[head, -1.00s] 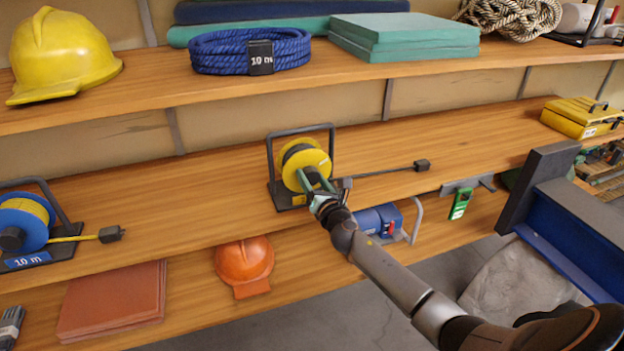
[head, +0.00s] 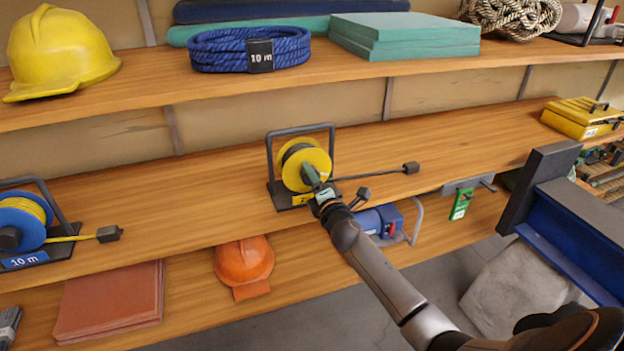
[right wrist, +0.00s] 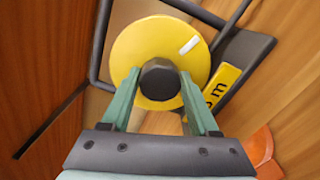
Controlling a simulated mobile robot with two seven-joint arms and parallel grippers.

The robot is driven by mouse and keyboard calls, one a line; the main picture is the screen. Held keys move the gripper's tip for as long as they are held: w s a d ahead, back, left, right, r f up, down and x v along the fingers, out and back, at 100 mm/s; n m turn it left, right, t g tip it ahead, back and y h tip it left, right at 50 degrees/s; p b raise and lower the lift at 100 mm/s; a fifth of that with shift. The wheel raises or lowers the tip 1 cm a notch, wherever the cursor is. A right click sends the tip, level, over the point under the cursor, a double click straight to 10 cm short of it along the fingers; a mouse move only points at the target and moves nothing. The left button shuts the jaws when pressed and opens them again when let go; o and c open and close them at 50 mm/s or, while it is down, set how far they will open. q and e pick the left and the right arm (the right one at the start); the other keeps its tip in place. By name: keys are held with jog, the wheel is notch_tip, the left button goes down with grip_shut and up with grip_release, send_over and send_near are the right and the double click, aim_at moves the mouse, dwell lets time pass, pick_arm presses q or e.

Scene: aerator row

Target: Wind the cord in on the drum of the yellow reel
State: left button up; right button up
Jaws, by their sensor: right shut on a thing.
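The yellow reel (head: 321,159) stands upright in its dark frame (head: 301,128) on the middle shelf. Its round yellow face (right wrist: 130,45) with a white mark fills the middle of the right wrist view. My right gripper (head: 312,180) reaches it from the front. In the right wrist view its two green fingers are shut on the dark hub knob (right wrist: 160,79), one on each side. The dark cord (head: 375,174) runs from the reel to the right along the shelf and ends in a dark plug (head: 411,168). The gripper hides part of the drum. My left gripper is not in view.
A blue reel (head: 22,222) with a yellow cord stands at the left on the same shelf. A yellow box (head: 580,118) is at the right end. An orange helmet (head: 244,262) sits below. The shelf around the cord is clear.

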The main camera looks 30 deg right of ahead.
jog(key=m, duration=0.4)
jog(key=shift+m, duration=0.3)
jog(key=m, duration=0.2)
jog(key=shift+m+p, duration=0.4)
jog(key=m, duration=0.2)
jog(key=shift+m+p, duration=0.35)
jog(key=shift+m, duration=0.05)
jog(key=m+p, duration=0.1)
jog(key=m, duration=0.2)
jog(key=shift+m, duration=0.3)
jog(key=m+p, duration=0.1)
jog(key=m, duration=0.2)
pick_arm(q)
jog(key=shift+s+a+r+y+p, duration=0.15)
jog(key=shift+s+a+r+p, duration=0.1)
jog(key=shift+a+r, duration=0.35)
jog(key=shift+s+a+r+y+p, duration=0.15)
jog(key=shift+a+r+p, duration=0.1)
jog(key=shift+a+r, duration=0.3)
pick_arm(e)
jog(key=shift+m, duration=1.3)
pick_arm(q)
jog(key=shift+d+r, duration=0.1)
pick_arm(e)
jog(key=o, duration=1.4)
